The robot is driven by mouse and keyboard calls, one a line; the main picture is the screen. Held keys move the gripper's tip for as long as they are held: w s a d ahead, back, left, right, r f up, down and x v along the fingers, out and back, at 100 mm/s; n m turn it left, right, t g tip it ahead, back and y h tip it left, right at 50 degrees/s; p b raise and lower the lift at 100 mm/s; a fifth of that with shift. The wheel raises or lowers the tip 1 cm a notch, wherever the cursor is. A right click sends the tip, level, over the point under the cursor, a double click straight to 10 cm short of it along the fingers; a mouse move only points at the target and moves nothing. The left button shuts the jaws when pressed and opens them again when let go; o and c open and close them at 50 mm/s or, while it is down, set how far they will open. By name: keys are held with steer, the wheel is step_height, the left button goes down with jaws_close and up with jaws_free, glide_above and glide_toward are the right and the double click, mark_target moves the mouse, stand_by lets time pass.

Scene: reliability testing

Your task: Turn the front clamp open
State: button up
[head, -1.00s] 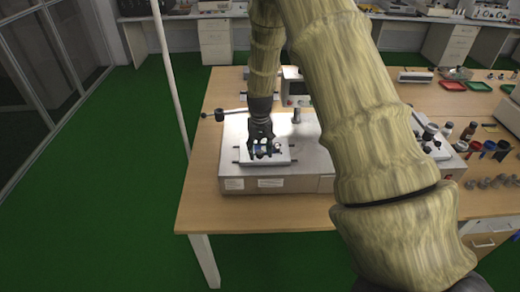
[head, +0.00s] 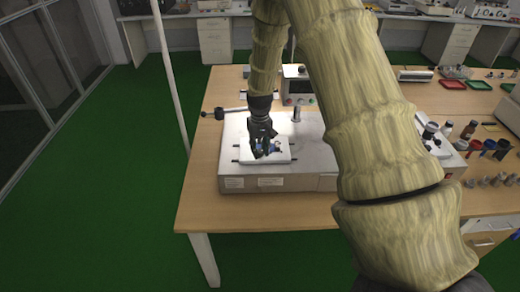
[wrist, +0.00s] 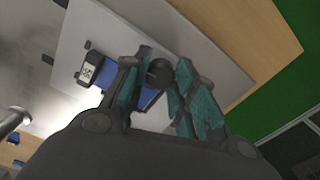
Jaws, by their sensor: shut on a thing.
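My gripper (head: 263,149) points down over the white plate (head: 283,156) on top of the grey test machine (head: 310,184). In the wrist view my gripper (wrist: 163,88) has its two teal-padded fingers close around a dark round knob (wrist: 159,72), which I take to be the front clamp's knob. Below the knob is a blue part (wrist: 147,98), partly hidden by the fingers. A second blue clamp piece with a light block (wrist: 91,71) sits apart on the plate to the left. The fingers hide much of the clamp in the head view.
The machine stands on a wooden table (head: 205,175). A control box (head: 298,86) and a lever (head: 225,113) are behind the gripper. Bottles and small parts (head: 480,150) stand at the right. A white pole (head: 167,70) rises at the left.

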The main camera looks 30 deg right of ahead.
mark_target(260, 150)
steer(key=n, duration=0.8)
steer(key=shift+b, duration=0.3)
steer(key=n, duration=0.4)
steer(key=shift+w+r, duration=0.1)
steer(key=shift+n+p, duration=0.45)
steer(key=shift+n, duration=1.75)
steer(key=o, duration=1)
steer(key=shift+o, duration=0.2)
step_height(260, 150, up, 12)
